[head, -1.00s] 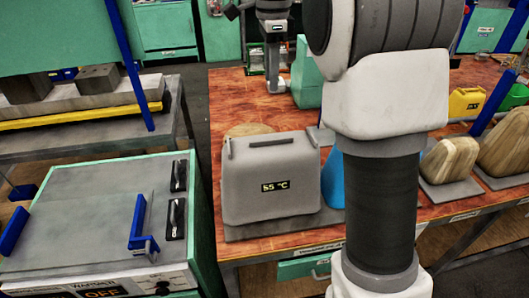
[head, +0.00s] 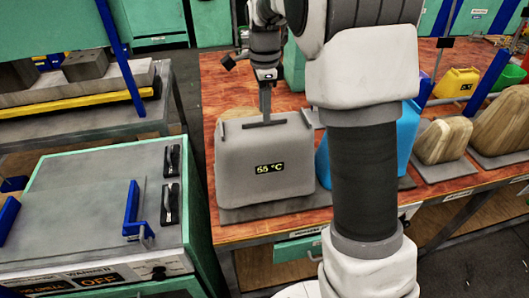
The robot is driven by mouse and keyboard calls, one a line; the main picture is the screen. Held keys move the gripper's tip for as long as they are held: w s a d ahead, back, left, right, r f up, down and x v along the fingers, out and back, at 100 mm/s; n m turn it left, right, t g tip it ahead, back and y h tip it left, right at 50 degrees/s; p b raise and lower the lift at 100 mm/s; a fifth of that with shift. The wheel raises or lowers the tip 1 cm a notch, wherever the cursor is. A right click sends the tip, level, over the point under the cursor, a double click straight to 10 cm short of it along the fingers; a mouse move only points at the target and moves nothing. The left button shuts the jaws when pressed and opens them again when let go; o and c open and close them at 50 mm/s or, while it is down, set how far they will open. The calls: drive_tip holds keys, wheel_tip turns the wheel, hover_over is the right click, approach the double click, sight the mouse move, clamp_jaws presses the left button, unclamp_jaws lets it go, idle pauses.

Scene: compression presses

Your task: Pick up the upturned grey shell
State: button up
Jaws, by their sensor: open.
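The grey shell (head: 266,165) stands upturned on a flat grey plate (head: 235,213) on the wooden table. Its front carries a small display reading 55 °C. A dark bar handle (head: 263,124) runs along its top. My gripper (head: 266,117) points down at the middle of this handle, open. The fingers are seen nearly edge-on, so I cannot tell whether they are around the handle or just behind it.
A blue container (head: 405,140) stands right of the shell, partly behind my arm. Wooden blocks (head: 442,140) and a yellow container (head: 457,82) are further right. A green-sided press (head: 95,195) with blue handles stands at the left, across a gap.

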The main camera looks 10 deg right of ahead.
wheel_tip(320, 180, down, 2)
drive_tip(key=shift+f, duration=0.25)
clamp_jaws()
drive_tip(key=shift+r, duration=0.1)
idle(1.2)
